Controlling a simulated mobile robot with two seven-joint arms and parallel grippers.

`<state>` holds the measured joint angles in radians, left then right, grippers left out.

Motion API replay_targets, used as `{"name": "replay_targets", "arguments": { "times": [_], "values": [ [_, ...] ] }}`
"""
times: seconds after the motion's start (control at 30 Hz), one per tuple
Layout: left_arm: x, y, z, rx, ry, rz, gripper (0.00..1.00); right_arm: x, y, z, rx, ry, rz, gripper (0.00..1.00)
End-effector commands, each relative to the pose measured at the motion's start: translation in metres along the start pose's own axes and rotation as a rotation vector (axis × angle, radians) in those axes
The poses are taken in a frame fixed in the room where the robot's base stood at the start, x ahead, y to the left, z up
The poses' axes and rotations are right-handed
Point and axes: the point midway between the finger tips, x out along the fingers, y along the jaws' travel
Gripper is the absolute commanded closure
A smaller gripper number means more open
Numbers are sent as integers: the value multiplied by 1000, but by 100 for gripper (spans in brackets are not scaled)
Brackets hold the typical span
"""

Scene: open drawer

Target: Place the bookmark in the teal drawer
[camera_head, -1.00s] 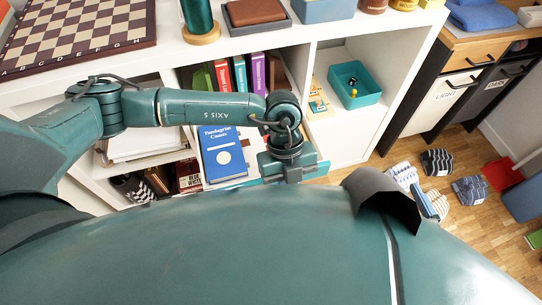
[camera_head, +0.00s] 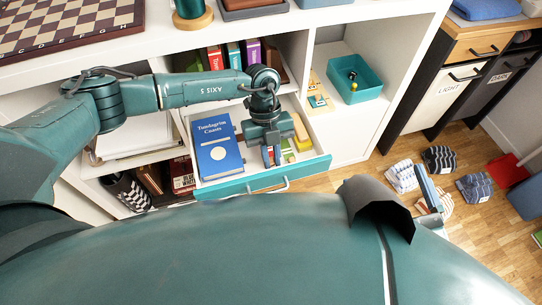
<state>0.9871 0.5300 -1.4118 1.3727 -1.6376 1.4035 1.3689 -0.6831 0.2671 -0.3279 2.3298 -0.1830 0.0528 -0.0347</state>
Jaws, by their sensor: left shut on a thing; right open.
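The teal drawer (camera_head: 240,185) is pulled out of the white shelf, its teal front and handle showing. My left gripper (camera_head: 271,156) points down over the inside of the drawer, right of a blue book. It is shut on a thin reddish thing, apparently the bookmark, which is mostly hidden between the fingers. I cannot tell whether it touches the drawer's contents. My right gripper (camera_head: 429,190) shows only in part beyond my body at the right, over the floor, with nothing seen in it.
In the drawer lie the blue book (camera_head: 217,148), a yellow block (camera_head: 300,127) and small coloured items to the right. Upright books stand behind it. A teal bin (camera_head: 355,80) sits on the shelf at right. Striped bundles (camera_head: 440,158) lie on the floor.

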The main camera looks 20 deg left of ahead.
Motion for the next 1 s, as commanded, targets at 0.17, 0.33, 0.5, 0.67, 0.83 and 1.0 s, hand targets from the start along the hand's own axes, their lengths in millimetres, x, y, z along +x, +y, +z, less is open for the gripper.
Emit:
{"name": "replay_targets", "arguments": {
  "times": [0.17,0.33,0.5,0.67,0.83,1.0],
  "values": [
    [0,-1,9,0,-4,-4,100,0,-3,-1,-11,39,-8,2],
    [0,-1,9,0,-4,-4,100,0,-3,-1,-11,38,-8,2],
    [1,-1,9,0,-4,-4,80,0,-3,-1,-10,40,-8,2],
    [1,-1,9,0,-4,-5,67,0,-3,-1,-10,39,-8,2],
    [1,-1,9,0,-4,-5,64,0,-3,-1,-9,39,-8,2],
    [-4,-1,8,-1,-5,-5,64,0,-3,-2,-10,38,-8,2]
  ]
}}
